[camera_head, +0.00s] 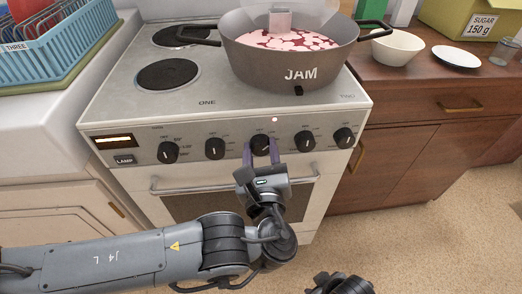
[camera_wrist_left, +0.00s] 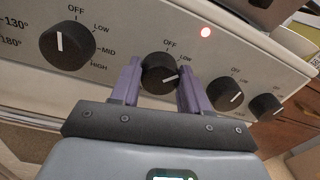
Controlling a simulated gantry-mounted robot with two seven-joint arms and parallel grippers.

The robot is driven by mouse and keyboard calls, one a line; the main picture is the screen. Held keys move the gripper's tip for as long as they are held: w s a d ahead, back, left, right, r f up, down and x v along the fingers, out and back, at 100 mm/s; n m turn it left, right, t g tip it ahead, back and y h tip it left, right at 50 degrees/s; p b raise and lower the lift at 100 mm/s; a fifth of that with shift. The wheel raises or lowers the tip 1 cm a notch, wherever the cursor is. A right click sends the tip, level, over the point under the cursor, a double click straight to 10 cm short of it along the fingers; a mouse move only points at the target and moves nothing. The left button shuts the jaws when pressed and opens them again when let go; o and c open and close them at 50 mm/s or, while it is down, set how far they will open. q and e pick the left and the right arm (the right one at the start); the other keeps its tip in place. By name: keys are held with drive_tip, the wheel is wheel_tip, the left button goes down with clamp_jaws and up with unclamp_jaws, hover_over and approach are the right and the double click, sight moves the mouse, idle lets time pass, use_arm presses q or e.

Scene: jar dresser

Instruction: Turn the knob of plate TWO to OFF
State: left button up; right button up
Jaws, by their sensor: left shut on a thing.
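The stove (camera_head: 130,110) has a row of black knobs on its front panel. The label TWO is at the right front of the top, ONE further left. My left gripper (camera_head: 261,150) is shut on the middle knob (camera_head: 260,143), third from the left. In the left wrist view this knob (camera_wrist_left: 160,72) sits between the two purple fingers. Its white pointer points right, away from the OFF mark above it. The right finger hides part of its scale. A dark part of my right arm shows at the bottom edge; its fingers cannot be made out.
A large JAM pan (camera_head: 290,65) stands on the right of the stove top. A red light (camera_head: 275,119) is lit just above the gripped knob. Other knobs (camera_head: 215,148) (camera_head: 305,141) stand on both sides. An oven handle (camera_head: 170,190) runs below.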

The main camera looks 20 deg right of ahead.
use_arm(q)
drive_tip(key=shift+c, duration=0.7)
drive_tip(key=shift+n, duration=0.3)
drive_tip(key=n, duration=0.2)
drive_tip(key=shift+n, duration=0.4)
drive_tip(key=n, duration=0.5)
drive_tip(key=shift+a+f+n, duration=0.1)
drive_tip(key=shift+f+n, duration=0.1)
drive_tip(key=shift+n, duration=0.1)
drive_tip(key=o, duration=1.1)
drive_tip(key=shift+c, duration=0.2)
